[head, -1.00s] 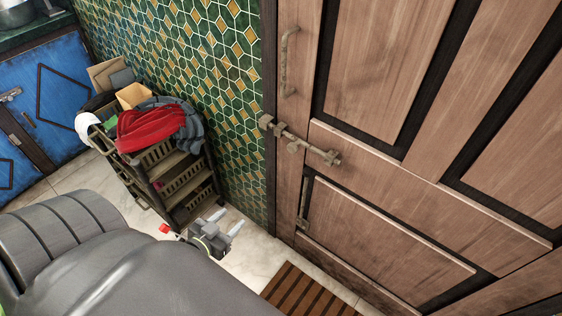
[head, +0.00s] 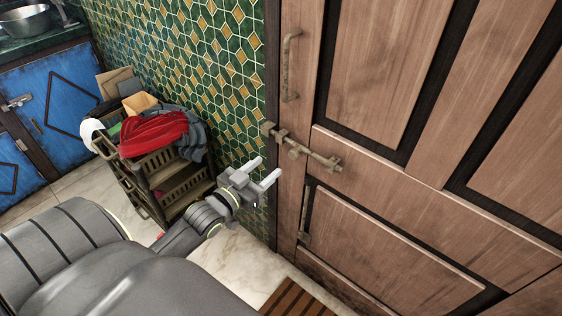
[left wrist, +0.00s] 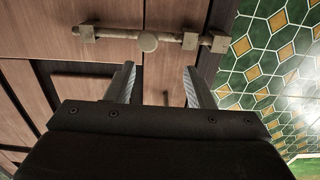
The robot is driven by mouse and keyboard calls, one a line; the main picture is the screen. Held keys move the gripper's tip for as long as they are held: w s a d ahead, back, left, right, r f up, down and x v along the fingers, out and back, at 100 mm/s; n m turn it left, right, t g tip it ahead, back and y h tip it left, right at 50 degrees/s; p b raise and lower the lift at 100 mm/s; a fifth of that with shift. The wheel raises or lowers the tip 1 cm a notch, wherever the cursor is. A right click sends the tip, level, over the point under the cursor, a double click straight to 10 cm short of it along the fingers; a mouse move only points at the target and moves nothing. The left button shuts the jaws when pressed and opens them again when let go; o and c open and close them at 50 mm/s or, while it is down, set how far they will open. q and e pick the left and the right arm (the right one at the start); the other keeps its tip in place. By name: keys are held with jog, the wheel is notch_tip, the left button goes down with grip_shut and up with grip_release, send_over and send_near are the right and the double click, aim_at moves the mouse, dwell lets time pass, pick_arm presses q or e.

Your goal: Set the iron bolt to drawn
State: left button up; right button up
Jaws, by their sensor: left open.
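The iron bolt (head: 305,152) is a dull metal bar with a knob, mounted across the wooden door (head: 375,210) at its left edge. Its left end reaches the bracket at the frame beside the tiled wall. In the left wrist view the bolt (left wrist: 150,39) lies ahead of my fingers, with its round knob (left wrist: 148,42) about between them, spanning the gap between door and frame. My left gripper (head: 268,171) is open and empty, left of the bolt and apart from it; its two fingers also show in the left wrist view (left wrist: 158,82). My right gripper is not in view.
A vertical door handle (head: 290,66) is above the bolt and another handle (head: 304,215) is below it. A dark rack (head: 165,180) with a red cloth (head: 152,135) stands left by the green tiled wall (head: 215,65). A slatted wooden mat (head: 297,300) lies on the floor.

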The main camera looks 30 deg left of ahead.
aim_at(292, 155)
pick_arm(q)
jog(key=w, duration=0.2)
jog(key=w+d, duration=0.1)
jog(key=w, duration=0.1)
jog(key=w+d+b, duration=0.1)
jog(key=shift+w+f, duration=0.2)
jog(key=shift+w, duration=0.2)
jog(key=shift+w+d, duration=0.15)
jog(key=shift+w, duration=0.55)
jog(key=shift+w+d+r, duration=0.1)
jog(key=shift+r, duration=0.05)
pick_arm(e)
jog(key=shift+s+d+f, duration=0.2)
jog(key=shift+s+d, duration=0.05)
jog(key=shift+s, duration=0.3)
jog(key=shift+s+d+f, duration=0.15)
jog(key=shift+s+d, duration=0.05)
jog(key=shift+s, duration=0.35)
pick_arm(q)
jog(key=shift+w, duration=0.15)
jog(key=shift+c, duration=1.6)
jog(key=c, duration=0.7)
grip_shut()
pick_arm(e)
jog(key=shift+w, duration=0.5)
